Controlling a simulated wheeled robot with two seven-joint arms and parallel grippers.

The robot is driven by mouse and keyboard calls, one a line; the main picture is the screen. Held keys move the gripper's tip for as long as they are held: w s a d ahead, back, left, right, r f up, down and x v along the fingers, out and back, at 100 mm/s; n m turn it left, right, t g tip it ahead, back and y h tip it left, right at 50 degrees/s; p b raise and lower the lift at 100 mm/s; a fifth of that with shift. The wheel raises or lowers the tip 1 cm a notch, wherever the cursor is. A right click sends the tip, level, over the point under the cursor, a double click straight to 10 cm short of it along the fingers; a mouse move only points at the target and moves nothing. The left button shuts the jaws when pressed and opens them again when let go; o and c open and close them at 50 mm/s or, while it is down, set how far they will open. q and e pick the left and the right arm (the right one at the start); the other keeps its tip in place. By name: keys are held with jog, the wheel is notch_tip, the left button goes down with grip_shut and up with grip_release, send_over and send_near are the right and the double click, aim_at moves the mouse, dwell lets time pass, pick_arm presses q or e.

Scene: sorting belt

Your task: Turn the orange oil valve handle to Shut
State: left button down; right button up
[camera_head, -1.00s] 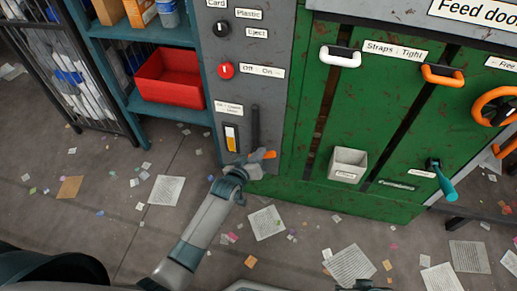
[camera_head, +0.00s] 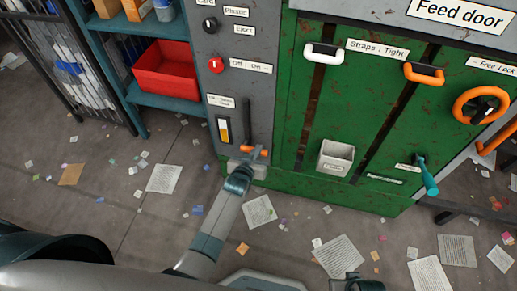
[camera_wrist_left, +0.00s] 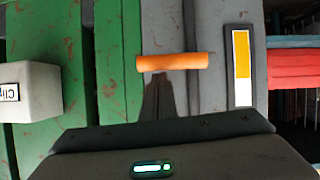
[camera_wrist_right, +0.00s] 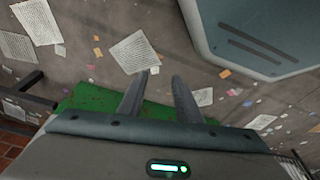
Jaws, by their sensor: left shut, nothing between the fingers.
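The orange valve handle (camera_head: 264,153) is a short bar low on the grey panel (camera_head: 228,109), below a small yellow-and-white gauge. In the left wrist view the handle (camera_wrist_left: 172,62) lies level across the panel. My left gripper (camera_head: 245,163) is at the handle in the head view and partly covers it. In the left wrist view its fingers (camera_wrist_left: 163,90) are shut with nothing between them, and their tips point at the handle's underside; I cannot tell whether they touch it. My right gripper (camera_wrist_right: 158,85) is open and empty, pointing toward the littered floor and a green surface.
A red bin (camera_head: 170,76) stands on a teal shelf to the left. The green machine front (camera_head: 300,150) beside the panel carries a grey box (camera_head: 335,157), a teal lever (camera_head: 426,176), an orange strap handle (camera_head: 424,73) and an orange wheel (camera_head: 481,104). Papers litter the floor.

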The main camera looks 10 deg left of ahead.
pick_arm(q)
jog(key=shift+f, duration=0.15)
dwell(0.4)
